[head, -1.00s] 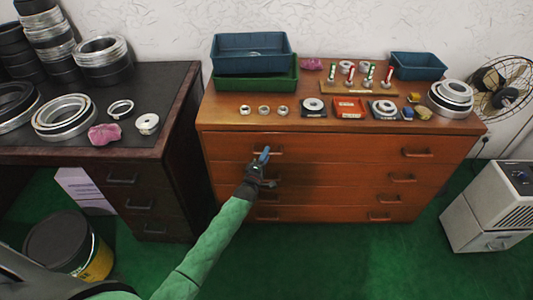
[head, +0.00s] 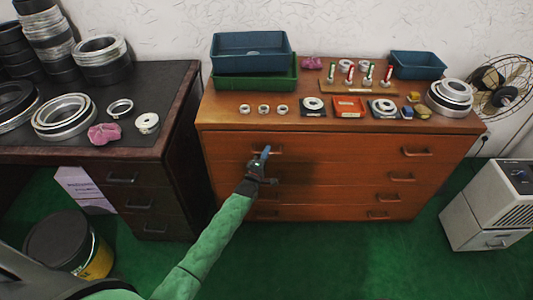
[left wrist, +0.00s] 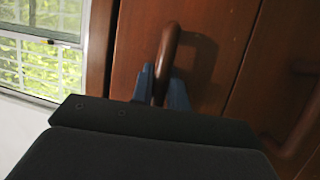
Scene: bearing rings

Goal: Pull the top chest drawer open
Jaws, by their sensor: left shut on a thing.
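The wooden chest (head: 340,215) stands against the wall, and its top drawer (head: 340,147) looks flush with the front in the head view. The top drawer has a left handle and a right handle (head: 417,153). My left gripper (head: 265,153) is at the left handle, with its blue fingers on it. In the left wrist view the brown handle (left wrist: 168,50) runs between the blue fingers (left wrist: 160,90), which are shut on it. The black gripper body hides the lower part of that view. My right gripper is not in view.
Rings, boxes and blue (head: 252,50) and green trays stand on the chest top. A dark desk (head: 172,110) with rings is at the left. A white cabinet (head: 490,205) and a fan (head: 505,88) are at the right. The green floor before the chest is clear.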

